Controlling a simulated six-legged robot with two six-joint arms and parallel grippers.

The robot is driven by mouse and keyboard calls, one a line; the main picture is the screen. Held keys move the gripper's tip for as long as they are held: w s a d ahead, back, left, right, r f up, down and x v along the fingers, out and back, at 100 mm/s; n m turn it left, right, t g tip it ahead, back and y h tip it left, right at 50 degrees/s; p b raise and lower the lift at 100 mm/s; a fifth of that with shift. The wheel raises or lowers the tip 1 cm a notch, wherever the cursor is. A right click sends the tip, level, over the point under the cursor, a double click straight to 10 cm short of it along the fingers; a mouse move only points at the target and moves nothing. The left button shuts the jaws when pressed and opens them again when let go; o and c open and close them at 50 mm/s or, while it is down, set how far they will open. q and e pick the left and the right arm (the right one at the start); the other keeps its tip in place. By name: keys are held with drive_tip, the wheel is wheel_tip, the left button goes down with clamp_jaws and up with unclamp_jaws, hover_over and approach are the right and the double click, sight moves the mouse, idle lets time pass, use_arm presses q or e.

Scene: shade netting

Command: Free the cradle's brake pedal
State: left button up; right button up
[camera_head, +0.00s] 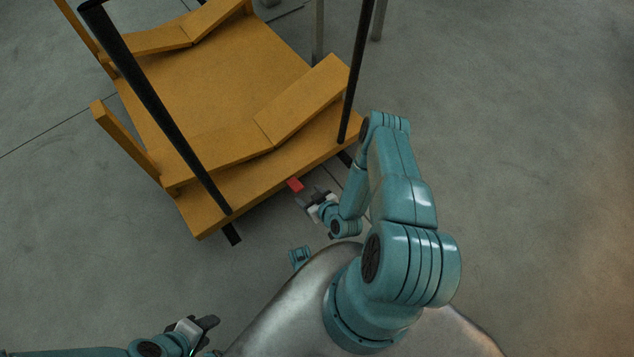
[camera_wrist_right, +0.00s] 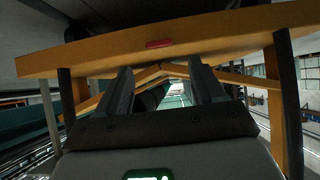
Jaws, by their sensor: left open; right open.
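The orange cradle (camera_head: 235,75) stands on the floor at the upper left of the head view. A small red brake pedal (camera_head: 295,185) sticks out from its near edge. In the right wrist view the red pedal (camera_wrist_right: 160,44) shows on the orange beam (camera_wrist_right: 120,57), above and beyond the fingers. My right gripper (camera_head: 305,199) is open and empty, just short of the pedal. Its two dark fingers (camera_wrist_right: 163,88) are apart in the wrist view, with no contact on the pedal visible. My left gripper (camera_head: 208,328) is open and empty at the bottom left, well away from the cradle.
Black posts (camera_head: 165,118) rise at the cradle's corners, one (camera_head: 355,80) close to my right arm. Grey legs (camera_head: 319,30) stand behind the cradle. The grey floor (camera_head: 520,150) is clear to the right, and open floor lies left of the cradle.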

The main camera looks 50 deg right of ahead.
drive_tip(key=p+v, duration=0.1)
drive_tip(key=v, duration=0.4)
idle(0.4)
drive_tip(key=w+a+r+n+t+y, duration=0.2)
drive_tip(key=w+a+r+n, duration=0.15)
drive_tip(key=w+r, duration=0.4)
drive_tip(key=w+a+r+n+g+y, duration=0.1)
drive_tip(key=w+a+r+g+y, duration=0.1)
drive_tip(key=a+r, duration=0.35)
drive_tip(key=w+a+r+n+g+y, duration=0.1)
drive_tip(key=w+a+r+g+y, duration=0.15)
drive_tip(key=a, duration=0.65)
drive_tip(key=s+a+m+g, duration=0.3)
drive_tip(key=s+m+g, duration=0.35)
drive_tip(key=s, duration=0.95)
wheel_tip(320, 180, up, 24)
drive_tip(key=n+g+p, duration=0.1)
drive_tip(key=p, duration=2.3)
drive_tip(key=shift+s+f+n, duration=0.15)
drive_tip(key=shift+s+n, duration=0.05)
drive_tip(key=shift+n, duration=0.1)
